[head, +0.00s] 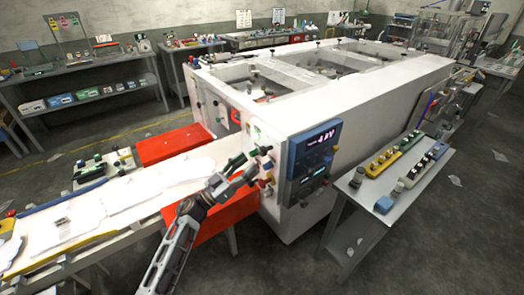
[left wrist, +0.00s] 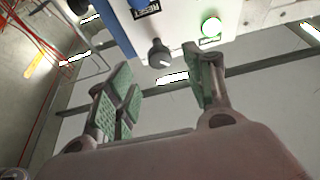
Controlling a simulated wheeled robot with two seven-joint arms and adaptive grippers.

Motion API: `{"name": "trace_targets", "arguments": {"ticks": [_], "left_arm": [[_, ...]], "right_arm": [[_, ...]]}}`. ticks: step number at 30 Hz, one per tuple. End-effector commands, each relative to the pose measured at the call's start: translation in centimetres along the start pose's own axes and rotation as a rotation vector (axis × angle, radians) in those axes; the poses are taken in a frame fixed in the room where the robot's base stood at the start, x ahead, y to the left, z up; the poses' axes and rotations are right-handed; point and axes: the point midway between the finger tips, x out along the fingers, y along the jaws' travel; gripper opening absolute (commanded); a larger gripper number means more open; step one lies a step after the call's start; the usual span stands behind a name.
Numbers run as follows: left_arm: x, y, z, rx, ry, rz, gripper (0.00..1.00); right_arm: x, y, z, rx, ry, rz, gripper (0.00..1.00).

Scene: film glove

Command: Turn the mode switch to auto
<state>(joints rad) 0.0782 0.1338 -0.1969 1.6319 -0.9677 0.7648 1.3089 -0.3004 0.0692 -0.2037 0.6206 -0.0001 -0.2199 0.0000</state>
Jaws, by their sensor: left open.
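A dark rotary knob (left wrist: 159,54), which looks like the mode switch, sticks out from the pale machine panel in the left wrist view. A white mark shows on it; its setting is not readable. My left gripper (left wrist: 162,85) is open, with its green-padded fingers pointing at the panel. The knob appears between and beyond the fingers; I cannot tell whether they touch it. In the head view my left gripper (head: 246,171) is in front of the control panel (head: 259,134) on the white machine. It partly hides the controls there. My right gripper is not seen.
A lit green button (left wrist: 211,27) and a blue part with a RESET label (left wrist: 146,9) are close to the knob. A blue display box (head: 314,147) sits right of the panel. Red tables (head: 226,209) and a paper-covered conveyor (head: 120,200) lie left of it.

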Motion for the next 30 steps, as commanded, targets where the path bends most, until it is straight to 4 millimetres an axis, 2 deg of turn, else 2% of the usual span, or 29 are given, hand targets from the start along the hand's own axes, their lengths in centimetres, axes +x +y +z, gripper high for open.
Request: {"name": "trace_targets", "arguments": {"ticks": [3,15,21,30], "left_arm": [[1.7,0.0,-0.1,-0.001,0.002,0.0,0.53],[6.1,0.0,-0.1,-0.001,0.001,-0.001,0.53],[7.2,0.0,0.0,0.0,0.0,0.0,0.53],[7.5,0.0,0.0,0.0,0.0,0.0,0.53]], "right_arm": [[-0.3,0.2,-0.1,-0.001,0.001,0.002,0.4],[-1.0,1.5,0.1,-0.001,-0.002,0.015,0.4],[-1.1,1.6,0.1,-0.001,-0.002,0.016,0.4],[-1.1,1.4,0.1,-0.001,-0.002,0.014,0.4]]}}
